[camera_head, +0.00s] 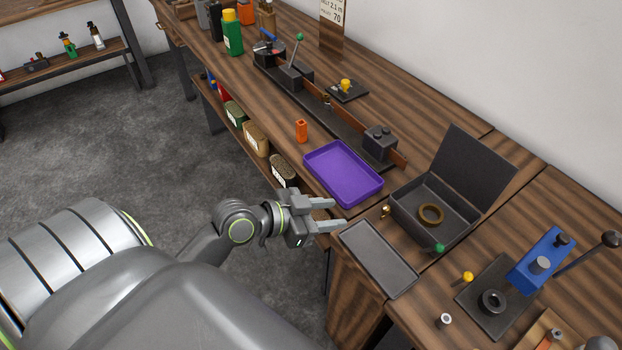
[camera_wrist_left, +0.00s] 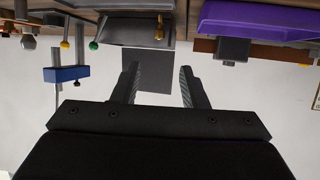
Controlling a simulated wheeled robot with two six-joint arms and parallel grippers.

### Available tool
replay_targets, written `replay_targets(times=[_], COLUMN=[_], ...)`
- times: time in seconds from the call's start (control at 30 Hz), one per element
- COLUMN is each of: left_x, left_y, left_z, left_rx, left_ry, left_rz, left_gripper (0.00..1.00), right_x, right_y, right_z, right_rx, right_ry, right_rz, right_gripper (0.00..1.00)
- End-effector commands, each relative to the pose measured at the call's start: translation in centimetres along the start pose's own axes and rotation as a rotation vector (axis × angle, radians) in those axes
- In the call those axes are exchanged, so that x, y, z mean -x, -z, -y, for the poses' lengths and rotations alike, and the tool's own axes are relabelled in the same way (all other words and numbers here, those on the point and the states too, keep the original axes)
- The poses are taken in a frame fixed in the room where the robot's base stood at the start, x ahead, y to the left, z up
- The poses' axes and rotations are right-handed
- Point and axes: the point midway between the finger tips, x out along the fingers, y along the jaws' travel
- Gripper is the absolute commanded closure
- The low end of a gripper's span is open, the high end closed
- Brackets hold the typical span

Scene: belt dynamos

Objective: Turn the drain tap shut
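The small brass tap (camera_head: 386,210) sticks out from the left side of an open dark grey box (camera_head: 405,220). The tap also shows in the left wrist view (camera_wrist_left: 159,28), at the top middle. How its handle is turned is too small to tell. A brass ring (camera_head: 431,214) lies inside the box. My left gripper (camera_head: 338,213) is open and empty, with its fingers pointing toward the tap and apart from it. In the left wrist view the tap lies beyond the gap between the fingers (camera_wrist_left: 158,70). My right gripper is not in view.
A shallow grey tray (camera_head: 365,251) lies in front of the box, and a purple tray (camera_head: 318,160) lies left of it. The box lid (camera_head: 470,165) stands open at the back. A blue press (camera_head: 541,258) with a lever stands at the right.

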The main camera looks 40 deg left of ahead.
Motion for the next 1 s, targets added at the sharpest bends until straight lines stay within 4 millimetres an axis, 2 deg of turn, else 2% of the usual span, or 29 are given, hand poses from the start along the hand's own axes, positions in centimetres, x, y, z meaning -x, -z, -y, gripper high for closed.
replay_targets(times=[0.2, 0.4, 1.0], left_x=[2.6, 3.8, 4.0], left_y=[-0.1, 0.0, 0.0], left_z=[0.0, -0.1, -0.1], left_rx=[-0.003, 0.000, 0.001], left_ry=[0.000, -0.002, -0.002], left_rz=[0.004, 0.001, 0.000], left_gripper=[0.61, 0.61, 0.61], right_x=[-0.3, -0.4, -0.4], right_y=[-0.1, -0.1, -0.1], right_z=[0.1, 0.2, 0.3], right_rx=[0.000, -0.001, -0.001], right_ry=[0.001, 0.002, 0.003], right_rz=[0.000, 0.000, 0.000], right_gripper=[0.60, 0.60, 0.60])
